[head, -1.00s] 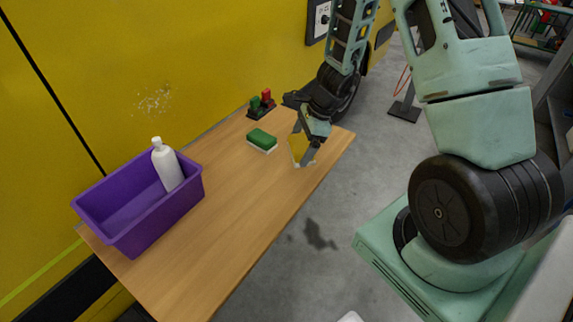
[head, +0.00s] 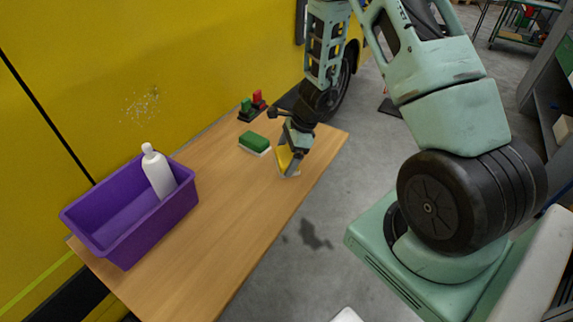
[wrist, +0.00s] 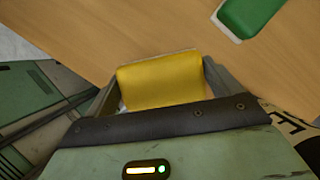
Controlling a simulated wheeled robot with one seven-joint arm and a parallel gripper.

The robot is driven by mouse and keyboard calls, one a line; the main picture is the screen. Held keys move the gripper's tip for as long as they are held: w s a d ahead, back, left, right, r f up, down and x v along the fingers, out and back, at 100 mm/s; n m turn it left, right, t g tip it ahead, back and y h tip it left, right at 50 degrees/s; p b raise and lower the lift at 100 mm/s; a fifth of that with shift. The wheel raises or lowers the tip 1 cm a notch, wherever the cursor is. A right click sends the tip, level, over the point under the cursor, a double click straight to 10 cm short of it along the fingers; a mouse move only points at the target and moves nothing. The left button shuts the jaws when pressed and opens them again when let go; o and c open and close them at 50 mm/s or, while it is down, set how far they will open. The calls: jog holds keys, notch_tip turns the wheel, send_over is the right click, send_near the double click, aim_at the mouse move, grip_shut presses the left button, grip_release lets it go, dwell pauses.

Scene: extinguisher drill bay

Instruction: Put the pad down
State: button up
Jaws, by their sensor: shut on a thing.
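The pad with a yellow face (head: 283,159) is held in my gripper (head: 291,167) near the far right end of the wooden table (head: 225,235). In the wrist view the yellow pad (wrist: 162,80) fills the space between the two fingers, with a pale edge showing. My gripper is shut on it. The pad looks tilted in the head view, with its lower end close to the tabletop; I cannot tell whether it touches. A green and white pad (head: 255,143) lies on the table to its left, and its green top (wrist: 250,15) shows in the wrist view.
A purple bin (head: 150,222) with a white bottle (head: 158,172) stands at the table's left. A small stand with red and green pieces (head: 252,107) sits at the back. A dirty patch (head: 142,104) marks the yellow wall (head: 190,60). The table's middle is clear.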

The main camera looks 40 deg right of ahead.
notch_tip(320, 180, down, 3)
jog(key=shift+f, duration=0.2)
jog(key=o, duration=0.8)
